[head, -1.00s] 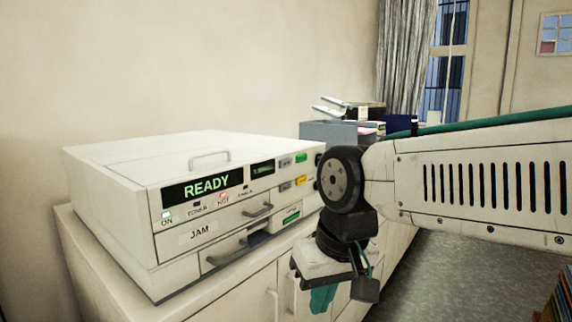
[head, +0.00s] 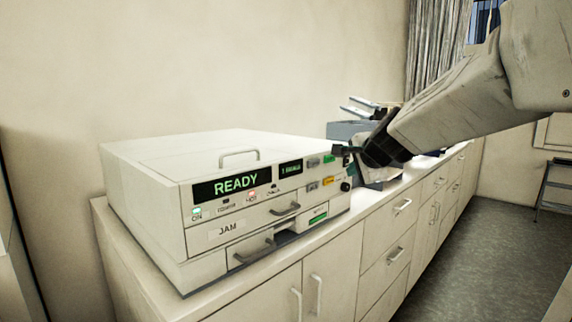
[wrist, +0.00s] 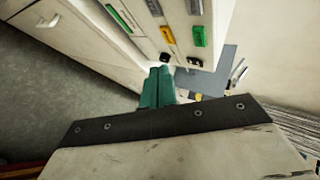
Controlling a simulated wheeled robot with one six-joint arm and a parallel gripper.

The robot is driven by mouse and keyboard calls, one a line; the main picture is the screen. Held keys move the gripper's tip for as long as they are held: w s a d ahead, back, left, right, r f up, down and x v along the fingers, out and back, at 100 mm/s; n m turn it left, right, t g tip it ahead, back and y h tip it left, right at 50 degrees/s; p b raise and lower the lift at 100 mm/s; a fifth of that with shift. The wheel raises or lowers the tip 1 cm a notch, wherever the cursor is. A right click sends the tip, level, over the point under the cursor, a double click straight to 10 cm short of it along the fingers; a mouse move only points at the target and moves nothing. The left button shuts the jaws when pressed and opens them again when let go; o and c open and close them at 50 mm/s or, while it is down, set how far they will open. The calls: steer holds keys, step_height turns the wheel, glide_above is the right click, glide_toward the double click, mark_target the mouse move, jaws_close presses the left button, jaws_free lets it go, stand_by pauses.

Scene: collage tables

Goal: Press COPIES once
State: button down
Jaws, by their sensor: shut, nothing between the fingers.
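The cream copier (head: 150,190) stands on the cabinet top, its display (head: 236,185) reading READY. At the right of its front is a small panel with a green button (head: 329,159), a yellow button (head: 328,181) and grey buttons (head: 313,162); their labels are too small to read, so I cannot tell which is COPIES. In the wrist view the green button (wrist: 200,36) and yellow button (wrist: 167,34) show beyond the fingertips. My gripper (head: 348,157), with teal fingers (wrist: 158,86), is shut and empty, close to the panel's right end. I cannot tell whether it touches anything.
A black knob (head: 346,186) sits at the panel's right end. The copier has drawer handles (head: 285,209) on its front. A grey tray (head: 345,130) with items stands behind my gripper. The long cabinet (head: 365,235) has protruding handles; the floor (head: 470,240) before it is clear.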

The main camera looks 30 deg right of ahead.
steer(key=shift+w, duration=0.1)
steer(key=shift+w+a, duration=0.5)
steer(key=shift+w, duration=0.85)
steer(key=shift+w+a, duration=0.55)
steer(key=shift+w, duration=0.75)
steer(key=shift+w+a, duration=0.5)
steer(key=shift+w, duration=0.85)
steer(key=shift+w, duration=0.1)
steer(key=shift+w+a, duration=0.1)
steer(key=shift+w, duration=0.2)
steer(key=shift+w+a, duration=0.15)
steer(key=shift+w, duration=0.3)
steer(key=shift+s, duration=0.1)
steer(key=shift+s+d, duration=0.3)
steer(key=shift+s, duration=0.45)
steer(key=shift+s+d, duration=0.3)
steer(key=shift+s, duration=0.5)
steer(key=shift+s+d, duration=0.25)
steer(key=shift+s, duration=0.5)
steer(key=shift+s+d, duration=0.3)
steer(key=shift+s, duration=0.5)
